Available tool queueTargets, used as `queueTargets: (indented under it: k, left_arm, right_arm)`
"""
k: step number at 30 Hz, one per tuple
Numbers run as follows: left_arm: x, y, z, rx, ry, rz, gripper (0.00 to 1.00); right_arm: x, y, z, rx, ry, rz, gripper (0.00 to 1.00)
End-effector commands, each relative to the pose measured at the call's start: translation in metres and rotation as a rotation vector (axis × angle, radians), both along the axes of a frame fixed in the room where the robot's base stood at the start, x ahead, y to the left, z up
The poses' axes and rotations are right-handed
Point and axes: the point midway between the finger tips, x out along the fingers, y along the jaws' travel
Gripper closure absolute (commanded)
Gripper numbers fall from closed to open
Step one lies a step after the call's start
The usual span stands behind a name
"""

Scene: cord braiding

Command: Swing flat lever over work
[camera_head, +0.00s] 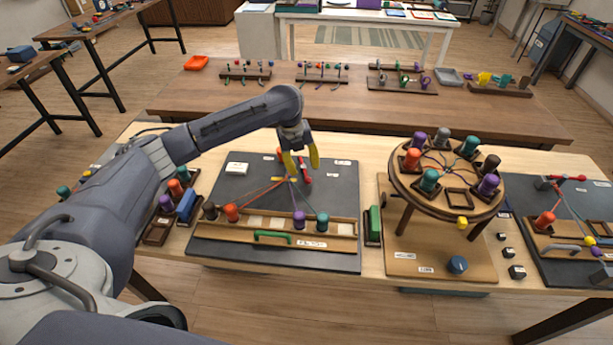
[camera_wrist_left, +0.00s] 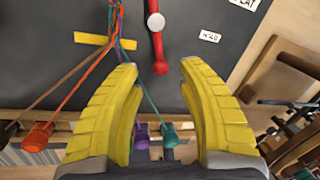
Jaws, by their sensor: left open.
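My left gripper (camera_head: 301,164) is over the dark board (camera_head: 338,207), its yellow fingers pointing down. It is open and holds nothing; the fingers are spread in the wrist view (camera_wrist_left: 160,67). A flat red lever (camera_wrist_left: 157,45) with a round pale cap lies on the board; its near end is between the fingertips in that view. The lever (camera_head: 307,178) is partly hidden by the fingers in the head view. Beside it, the cords (camera_wrist_left: 112,30) gather over a yellow bar (camera_wrist_left: 92,39). They run to bobbins on a wooden rail (camera_head: 343,228). My right gripper is not in view.
A round braiding stand (camera_head: 408,191) with several bobbins is to the right. A green handle (camera_head: 272,236) is on the rail's front. Another dark board (camera_head: 576,264) with a red lever (camera_head: 568,178) is at far right. The dark board's right part is clear.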

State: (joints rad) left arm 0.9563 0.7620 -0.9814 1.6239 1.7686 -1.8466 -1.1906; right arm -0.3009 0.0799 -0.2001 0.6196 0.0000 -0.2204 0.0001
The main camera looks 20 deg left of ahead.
Motion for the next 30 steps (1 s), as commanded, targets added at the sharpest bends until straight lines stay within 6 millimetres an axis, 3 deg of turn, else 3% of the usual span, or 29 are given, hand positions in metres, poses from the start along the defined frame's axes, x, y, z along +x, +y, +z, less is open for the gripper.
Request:
queueTargets:
  k: [6,12,27,30]
  left_arm:
    - [0.004,-0.005,-0.032,-0.001,0.002,0.001,0.6]
    - [0.006,-0.007,-0.049,0.0,0.0,0.001,0.6]
    - [0.007,-0.008,-0.056,0.0,-0.001,0.001,0.58]
    - [0.007,-0.008,-0.056,0.0,-0.001,0.001,0.69]
  right_arm:
    - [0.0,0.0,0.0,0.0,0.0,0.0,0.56]
    - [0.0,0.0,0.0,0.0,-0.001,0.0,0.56]
    - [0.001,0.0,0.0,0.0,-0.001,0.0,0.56]
    - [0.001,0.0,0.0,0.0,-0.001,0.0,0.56]
